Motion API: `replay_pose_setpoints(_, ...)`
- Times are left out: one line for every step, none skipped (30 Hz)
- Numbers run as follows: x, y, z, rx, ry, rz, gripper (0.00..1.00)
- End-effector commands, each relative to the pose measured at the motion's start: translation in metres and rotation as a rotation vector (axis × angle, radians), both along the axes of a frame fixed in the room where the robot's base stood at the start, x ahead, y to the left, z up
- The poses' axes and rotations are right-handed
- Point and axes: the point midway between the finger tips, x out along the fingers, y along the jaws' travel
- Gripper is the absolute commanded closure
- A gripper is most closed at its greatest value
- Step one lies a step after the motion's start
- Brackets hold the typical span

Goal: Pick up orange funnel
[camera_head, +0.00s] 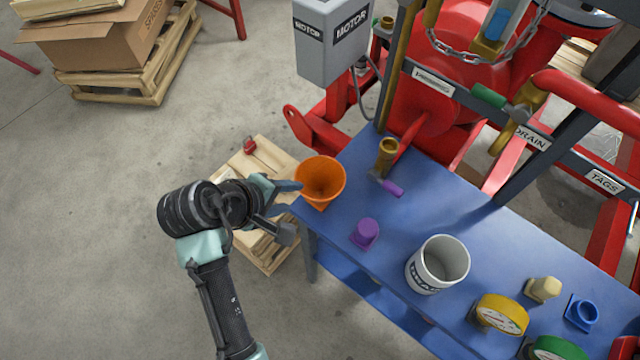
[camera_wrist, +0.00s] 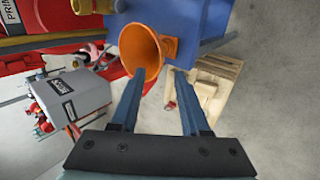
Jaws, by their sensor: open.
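My gripper (camera_head: 292,208) is open and empty, close to the left side of the funnel. In the wrist view the two fingers of my gripper (camera_wrist: 168,80) are spread apart, and the funnel is not between them. The left fingertip overlaps the funnel's rim in the picture; I cannot tell whether they touch.
On the bench are a purple piece (camera_head: 365,232), a brass valve with purple handle (camera_head: 386,160), a white bucket (camera_head: 438,264) and a yellow gauge (camera_head: 501,314). A wooden pallet (camera_head: 265,165) lies below my gripper. A grey motor box (camera_head: 332,38) and red pump (camera_head: 440,70) stand behind.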

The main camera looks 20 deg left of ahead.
Motion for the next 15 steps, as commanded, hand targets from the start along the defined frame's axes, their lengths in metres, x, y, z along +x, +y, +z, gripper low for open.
replay_pose_setpoints(0.006, -0.003, -0.009, -0.002, 0.003, -0.003, 0.54)
replay_pose_setpoints(0.009, -0.004, -0.014, -0.001, 0.002, -0.003, 0.54)
replay_pose_setpoints(0.013, -0.005, -0.019, 0.000, 0.002, -0.001, 0.54)
replay_pose_setpoints(0.015, -0.006, -0.023, 0.000, 0.002, -0.001, 0.54)
replay_pose_setpoints(0.018, -0.007, -0.026, 0.001, 0.001, -0.001, 0.54)
replay_pose_setpoints(0.021, -0.007, -0.030, 0.001, 0.001, -0.002, 0.54)
replay_pose_setpoints(0.023, -0.008, -0.032, 0.002, -0.001, -0.001, 0.54)
replay_pose_setpoints(0.024, -0.008, -0.034, 0.003, -0.001, 0.000, 0.54)
replay_pose_setpoints(0.025, -0.009, -0.035, 0.003, -0.001, 0.000, 0.54)
replay_pose_setpoints(0.026, -0.009, -0.036, 0.003, -0.001, 0.000, 0.54)
replay_pose_setpoints(0.027, -0.009, -0.037, 0.004, -0.001, -0.001, 0.54)
replay_pose_setpoints(0.028, -0.009, -0.039, 0.003, -0.001, 0.000, 0.54)
replay_pose_setpoints(0.029, -0.010, -0.041, 0.003, -0.001, 0.000, 0.54)
replay_pose_setpoints(0.031, -0.011, -0.044, 0.003, 0.000, -0.002, 0.54)
replay_pose_setpoints(0.033, -0.012, -0.048, 0.002, 0.000, -0.001, 0.54)
